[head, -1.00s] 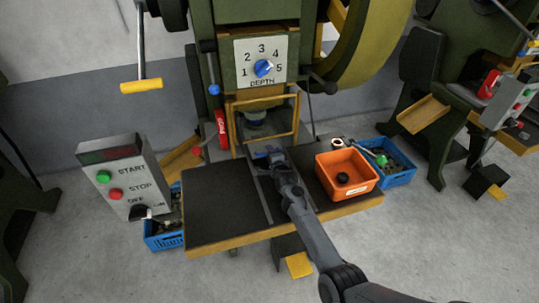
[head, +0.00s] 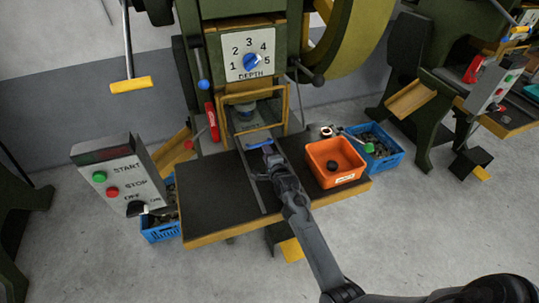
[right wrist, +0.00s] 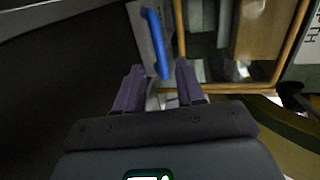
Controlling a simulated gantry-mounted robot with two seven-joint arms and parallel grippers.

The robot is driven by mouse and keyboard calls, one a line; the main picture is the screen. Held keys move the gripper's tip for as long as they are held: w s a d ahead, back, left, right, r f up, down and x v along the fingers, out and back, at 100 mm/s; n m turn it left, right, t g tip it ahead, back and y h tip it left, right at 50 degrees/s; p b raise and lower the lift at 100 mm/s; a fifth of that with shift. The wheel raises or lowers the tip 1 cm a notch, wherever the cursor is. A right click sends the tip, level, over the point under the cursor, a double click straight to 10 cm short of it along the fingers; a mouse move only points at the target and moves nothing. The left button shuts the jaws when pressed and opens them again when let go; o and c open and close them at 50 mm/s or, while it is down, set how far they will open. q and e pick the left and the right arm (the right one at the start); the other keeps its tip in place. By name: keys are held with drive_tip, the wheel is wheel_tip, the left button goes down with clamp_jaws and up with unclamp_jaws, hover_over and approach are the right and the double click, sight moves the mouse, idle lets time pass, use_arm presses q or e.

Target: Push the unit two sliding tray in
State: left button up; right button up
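The sliding tray (head: 250,133) is a grey metal slide in the rails that run from the black table into the press opening. Its blue handle (head: 259,143) lies across its near end, in front of the yellow guard frame. My right gripper (head: 263,157) is just on the near side of the handle, low over the rails. In the right wrist view my right gripper (right wrist: 160,78) has its two fingers apart, with nothing clamped. The blue handle (right wrist: 154,42) lies ahead, its near end close to the gap between the fingertips; contact cannot be told. My left gripper is not in view.
The press's yellow guard frame (head: 229,104) surrounds the opening behind the tray. An orange bin (head: 322,172) sits on the table's right side. A start/stop box (head: 118,178) stands at left. The table's left half (head: 212,195) is clear. Blue crates (head: 388,158) stand lower down beside it.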

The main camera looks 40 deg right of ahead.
drive_tip(key=shift+v, duration=1.25)
